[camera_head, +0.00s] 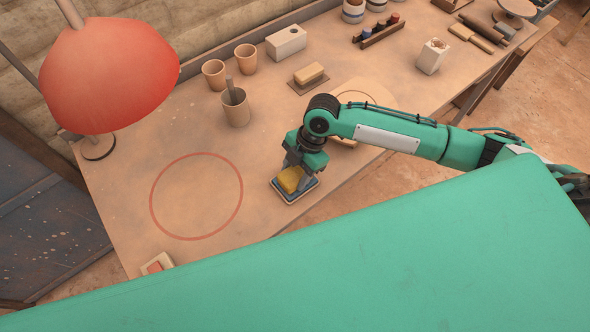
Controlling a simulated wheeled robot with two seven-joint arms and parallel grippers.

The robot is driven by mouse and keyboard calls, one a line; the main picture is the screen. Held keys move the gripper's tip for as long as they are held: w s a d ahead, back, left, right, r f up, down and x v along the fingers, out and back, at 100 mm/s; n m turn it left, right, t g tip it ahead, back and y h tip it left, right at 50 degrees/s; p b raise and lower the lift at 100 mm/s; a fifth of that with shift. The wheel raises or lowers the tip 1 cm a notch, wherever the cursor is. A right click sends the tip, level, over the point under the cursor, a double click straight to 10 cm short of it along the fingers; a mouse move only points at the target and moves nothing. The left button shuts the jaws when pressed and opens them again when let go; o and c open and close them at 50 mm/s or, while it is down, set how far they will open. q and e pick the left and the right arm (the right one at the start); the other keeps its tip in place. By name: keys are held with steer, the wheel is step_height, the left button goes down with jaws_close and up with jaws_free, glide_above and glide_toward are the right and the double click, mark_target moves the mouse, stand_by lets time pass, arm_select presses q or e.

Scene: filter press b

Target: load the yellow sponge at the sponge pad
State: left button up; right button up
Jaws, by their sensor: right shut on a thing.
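The yellow sponge (290,179) is at the blue sponge pad (298,193), a small square pad with a light rim near the table's front edge. My right gripper (298,180) points down over the pad and is shut on the sponge. The sponge is at pad level, over its upper left part; I cannot tell if it touches the pad. The gripper's fingers hide part of the sponge. My left gripper is not in view.
A red lamp (108,75) stands at the left. A red circle (154,222) marks bare table left of the pad. Cups (236,108), a white block (286,42) and a tan block on a dark mat (309,73) stand behind. A small box (157,264) lies at the front edge.

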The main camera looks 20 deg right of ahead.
mark_target(295, 172)
steer(key=shift+w+r+p, duration=0.1)
steer(key=shift+r+p, duration=3)
steer(key=shift+r, duration=0.4)
